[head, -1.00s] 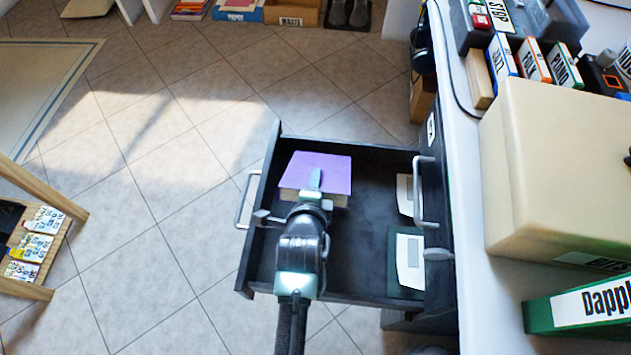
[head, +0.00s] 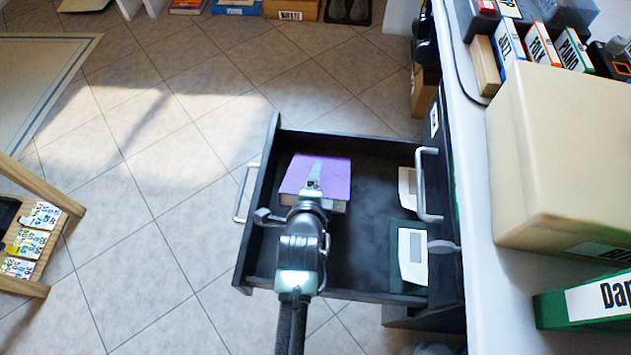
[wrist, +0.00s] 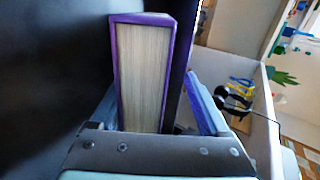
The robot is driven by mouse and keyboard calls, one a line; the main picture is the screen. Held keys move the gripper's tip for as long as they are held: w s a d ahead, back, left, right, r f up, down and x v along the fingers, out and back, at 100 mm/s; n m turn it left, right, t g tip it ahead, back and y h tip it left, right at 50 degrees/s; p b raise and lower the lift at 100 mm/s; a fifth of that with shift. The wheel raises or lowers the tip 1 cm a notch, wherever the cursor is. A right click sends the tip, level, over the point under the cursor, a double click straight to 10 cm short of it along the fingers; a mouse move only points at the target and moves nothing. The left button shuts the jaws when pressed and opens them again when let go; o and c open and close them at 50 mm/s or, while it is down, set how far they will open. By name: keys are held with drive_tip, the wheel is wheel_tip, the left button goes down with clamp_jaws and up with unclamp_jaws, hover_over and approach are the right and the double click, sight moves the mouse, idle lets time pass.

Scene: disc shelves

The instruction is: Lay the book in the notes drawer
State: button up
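The purple book (head: 327,178) lies flat, cover up, inside the open dark drawer (head: 362,165), towards its front left. I cannot tell whether it rests fully on the drawer floor. Its pale page edge (wrist: 143,75) faces the wrist camera. My gripper (head: 314,178) reaches in over the drawer's near side, with one finger above the cover. In the wrist view, my gripper (wrist: 155,110) has its fingers spread on either side of the book. A gap shows between the upper finger and the cover. The lower finger is partly hidden by the book.
White cards or envelopes (head: 412,257) lie on the drawer's right side. Its middle floor is bare. A counter at right bears a beige box (head: 560,160), a green binder (head: 590,305) and several labelled boxes. A wooden rack (head: 35,235) stands at left on the tiled floor.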

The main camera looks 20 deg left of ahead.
drive_tip(key=shift+s+f, duration=0.1)
drive_tip(key=shift+f, duration=0.05)
drive_tip(key=shift+s+d+r+p, duration=0.1)
drive_tip(key=shift+s+r+p, duration=0.25)
drive_tip(key=shift+r, duration=0.05)
drive_tip(key=p+v, duration=0.5)
drive_tip(key=v, duration=0.7)
drive_tip(key=shift+w, duration=0.1)
